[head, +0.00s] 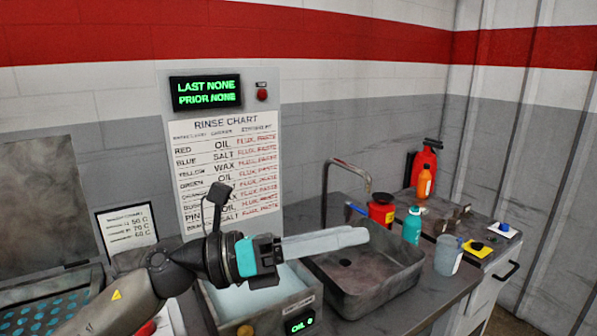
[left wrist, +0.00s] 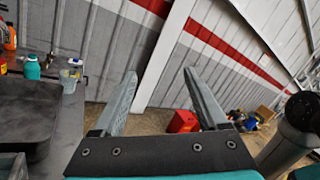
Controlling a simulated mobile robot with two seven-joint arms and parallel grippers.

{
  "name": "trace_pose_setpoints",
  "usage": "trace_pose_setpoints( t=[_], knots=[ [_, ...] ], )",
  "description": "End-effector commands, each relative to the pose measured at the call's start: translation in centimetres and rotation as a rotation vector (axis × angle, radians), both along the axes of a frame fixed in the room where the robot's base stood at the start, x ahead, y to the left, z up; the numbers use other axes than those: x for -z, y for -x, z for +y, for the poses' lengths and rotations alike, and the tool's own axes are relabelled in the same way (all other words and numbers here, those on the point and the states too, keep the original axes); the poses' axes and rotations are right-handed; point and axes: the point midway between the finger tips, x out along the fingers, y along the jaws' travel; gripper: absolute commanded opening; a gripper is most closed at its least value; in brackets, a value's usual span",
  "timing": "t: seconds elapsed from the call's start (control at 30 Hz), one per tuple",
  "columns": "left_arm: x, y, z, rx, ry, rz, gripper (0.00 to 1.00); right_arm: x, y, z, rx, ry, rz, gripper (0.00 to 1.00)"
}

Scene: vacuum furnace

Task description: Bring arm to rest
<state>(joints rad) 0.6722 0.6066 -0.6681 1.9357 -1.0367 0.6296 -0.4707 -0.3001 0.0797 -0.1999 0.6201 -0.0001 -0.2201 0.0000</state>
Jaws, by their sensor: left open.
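My left arm comes in from the lower left in the head view. Its gripper (head: 358,237) points right, held above the bath and sink area. In the left wrist view the two grey fingers of this gripper (left wrist: 161,76) stand wide apart with nothing between them. From the head they overlap into one pale bar. My right gripper does not show in either view.
Below the gripper are a liquid-filled bath (head: 262,318) with an "OIL 0" display (head: 300,322) and a grey sink (head: 372,291) with a tap (head: 347,164). Right of it stand a teal bottle (head: 412,228), a red container (head: 381,211) and a clear beaker (head: 447,256). A rinse chart (head: 222,165) hangs behind.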

Motion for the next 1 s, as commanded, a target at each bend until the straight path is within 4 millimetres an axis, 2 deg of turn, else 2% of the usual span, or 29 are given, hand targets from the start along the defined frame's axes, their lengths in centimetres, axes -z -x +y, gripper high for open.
trace_pose_setpoints(
  t=[0.1, 0.17, 0.27, 0.37, 0.47, 0.53, 0.67, 0.77, 0.87, 0.9, 1.0],
  knots=[
    [-1.9, -0.9, 0.8, -0.098, 0.258, 0.197, 0.76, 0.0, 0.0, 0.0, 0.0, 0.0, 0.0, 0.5],
    [-2.4, -1.8, 1.8, -0.155, 0.381, 0.3, 0.76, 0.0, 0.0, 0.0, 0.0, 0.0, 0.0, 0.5],
    [-2.2, -3.4, 4.1, -0.257, 0.574, 0.484, 0.76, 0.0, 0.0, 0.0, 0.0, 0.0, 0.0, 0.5],
    [-0.8, -4.9, 7.0, -0.369, 0.757, 0.679, 0.76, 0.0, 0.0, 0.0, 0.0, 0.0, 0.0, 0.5],
    [2.1, -6.1, 10.0, -0.494, 0.924, 0.88, 0.76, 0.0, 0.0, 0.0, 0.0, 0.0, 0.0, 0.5],
    [4.7, -6.4, 12.2, -0.587, 1.034, 1.024, 0.76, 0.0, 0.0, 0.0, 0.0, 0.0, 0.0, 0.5],
    [10.9, -5.7, 15.8, -0.775, 1.217, 1.295, 0.76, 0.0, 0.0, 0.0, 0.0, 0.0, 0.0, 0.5],
    [16.2, -3.8, 18.0, -0.935, 1.337, 1.502, 0.76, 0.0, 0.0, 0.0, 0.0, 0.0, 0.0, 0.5],
    [21.3, -0.7, 19.6, -1.101, 1.437, 1.698, 0.76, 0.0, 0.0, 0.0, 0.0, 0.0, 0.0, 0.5],
    [23.3, 0.9, 20.1, -1.171, 1.467, 1.774, 0.76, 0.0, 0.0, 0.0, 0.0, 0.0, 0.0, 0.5],
    [27.4, 5.1, 20.9, -1.342, 1.532, 1.947, 0.76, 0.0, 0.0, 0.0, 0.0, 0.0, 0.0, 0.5]
  ],
)
